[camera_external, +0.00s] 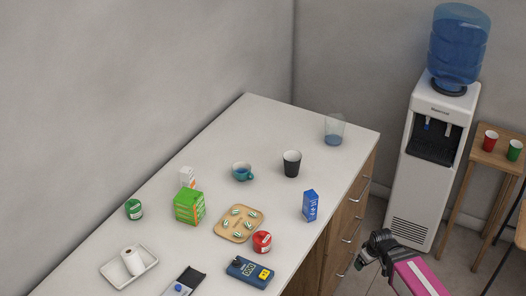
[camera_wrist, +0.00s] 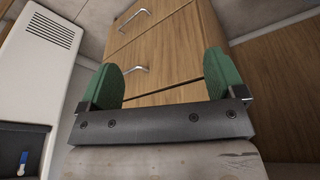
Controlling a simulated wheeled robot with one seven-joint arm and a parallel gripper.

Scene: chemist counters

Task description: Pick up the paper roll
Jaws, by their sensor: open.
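A white paper roll (camera_external: 133,262) lies tilted in a shallow white tray (camera_external: 112,271) near the front left of the counter. My gripper (camera_external: 366,258) is to the right of the counter, in front of its drawer side and far from the roll. In the wrist view my gripper (camera_wrist: 164,82) has two green fingers spread wide apart with nothing between them. The wrist view faces wooden drawers with metal handles; the roll and tray are not in it.
The white counter (camera_external: 225,125) holds a green box (camera_external: 189,207), a wooden tray (camera_external: 222,233) with small items, a red can (camera_external: 262,242), a blue box (camera_external: 310,205), a blue meter (camera_external: 250,272) and cups. A water cooler (camera_external: 424,170) stands at right.

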